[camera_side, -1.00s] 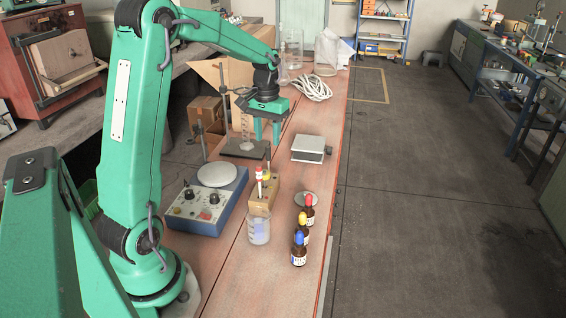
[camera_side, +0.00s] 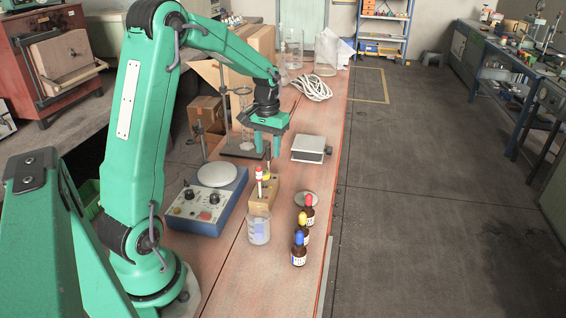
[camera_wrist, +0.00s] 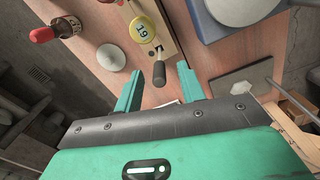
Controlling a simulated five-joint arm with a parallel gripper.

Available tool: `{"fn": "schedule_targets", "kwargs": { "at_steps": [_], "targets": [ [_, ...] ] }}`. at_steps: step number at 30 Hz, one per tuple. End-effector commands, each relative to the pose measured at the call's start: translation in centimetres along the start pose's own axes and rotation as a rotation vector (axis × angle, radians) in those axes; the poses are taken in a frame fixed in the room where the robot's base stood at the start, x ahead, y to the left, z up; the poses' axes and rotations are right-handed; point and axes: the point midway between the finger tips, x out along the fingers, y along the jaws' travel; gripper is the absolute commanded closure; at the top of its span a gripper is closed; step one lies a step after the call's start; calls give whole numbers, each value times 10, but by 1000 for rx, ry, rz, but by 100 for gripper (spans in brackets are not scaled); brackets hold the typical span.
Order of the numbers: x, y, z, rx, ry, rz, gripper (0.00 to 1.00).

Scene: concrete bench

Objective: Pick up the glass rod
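The glass rod (camera_wrist: 156,50) appears to be the thin rod with a dark grey tip, standing in a wooden block (camera_wrist: 172,45). In the wrist view its dark end lies between my two fingertips. My gripper (camera_wrist: 160,68) is open, with a gap on both sides of that tip. In the side view my gripper (camera_side: 267,155) points down just behind the wooden block (camera_side: 262,202). The rod is small and hard to make out there. A yellow disc marked 19 (camera_wrist: 143,29) sits on the block close to the rod.
A white piece with a red top (camera_side: 259,176) stands in the block. A beaker (camera_side: 259,230) is in front, dropper bottles (camera_side: 299,250) at right, a blue hotplate (camera_side: 207,205) at left. A ring stand (camera_side: 243,148) and a grey box (camera_side: 310,149) are near my gripper.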

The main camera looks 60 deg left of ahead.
Motion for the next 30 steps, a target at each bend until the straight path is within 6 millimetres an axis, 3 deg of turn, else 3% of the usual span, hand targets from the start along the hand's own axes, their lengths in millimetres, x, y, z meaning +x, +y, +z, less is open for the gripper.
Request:
{"fn": "schedule_targets", "kwargs": {
  "at_steps": [10, 26, 27, 30],
  "targets": [
    [36, 1, 0, 0, -1, 0, 61],
    [38, 1, 0, 0, 0, 0, 61],
    [38, 1, 0, 0, 0, 0, 62],
    [38, 1, 0, 0, 0, 0, 82]
  ]
}}
